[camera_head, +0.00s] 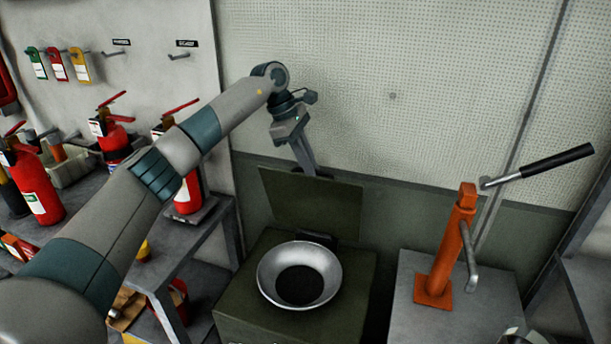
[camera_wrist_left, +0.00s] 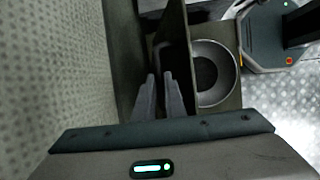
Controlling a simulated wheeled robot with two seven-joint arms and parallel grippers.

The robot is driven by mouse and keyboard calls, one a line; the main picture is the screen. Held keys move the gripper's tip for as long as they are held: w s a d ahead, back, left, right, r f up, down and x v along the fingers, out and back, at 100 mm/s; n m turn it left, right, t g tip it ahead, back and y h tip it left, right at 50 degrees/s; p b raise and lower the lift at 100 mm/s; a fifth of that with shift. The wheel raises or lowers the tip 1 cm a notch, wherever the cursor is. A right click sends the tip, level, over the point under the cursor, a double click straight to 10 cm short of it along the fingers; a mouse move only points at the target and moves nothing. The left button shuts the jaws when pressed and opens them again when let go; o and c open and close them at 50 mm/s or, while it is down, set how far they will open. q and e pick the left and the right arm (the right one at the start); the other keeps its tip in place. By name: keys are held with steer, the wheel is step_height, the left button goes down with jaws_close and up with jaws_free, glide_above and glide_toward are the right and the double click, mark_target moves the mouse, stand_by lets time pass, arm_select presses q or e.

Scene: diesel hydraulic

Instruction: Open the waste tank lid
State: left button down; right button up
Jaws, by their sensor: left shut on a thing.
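The waste tank (camera_head: 235,300) is a dark green box with a round metal funnel (camera_head: 272,275) in its top. Its lid (camera_head: 290,208) is a flat dark green plate standing roughly upright behind the funnel, so the top is uncovered. The lid also shows edge-on in the left wrist view (camera_wrist_left: 178,30). My left gripper (camera_head: 312,172) reaches down from above to the lid's upper edge. In the left wrist view its fingers (camera_wrist_left: 163,90) are close together and shut at the lid; the exact contact is hard to see. A grey part at the bottom right edge may be my right gripper.
A grey stand with an orange hand pump (camera_head: 452,250) and its black-gripped lever (camera_head: 545,165) is right of the tank. A shelf with red fire extinguishers (camera_head: 35,185) stands at the left. A pale textured wall (camera_head: 400,90) rises close behind the lid.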

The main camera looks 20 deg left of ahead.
arm_select(q)
steer(key=shift+w+f, duration=0.2)
steer(key=shift+f, duration=0.35)
steer(key=shift+w+a+r, duration=0.1)
steer(key=shift+r, duration=0.15)
arm_select(e)
steer(key=shift+w+a+r, duration=0.1)
steer(key=shift+w+r, duration=0.05)
steer(key=shift+w, duration=0.25)
arm_select(q)
steer(key=shift+r, duration=0.1)
steer(key=c, duration=2.2)
jaws_free()
steer(key=o, duration=0.4)
steer(key=shift+w, duration=0.45)
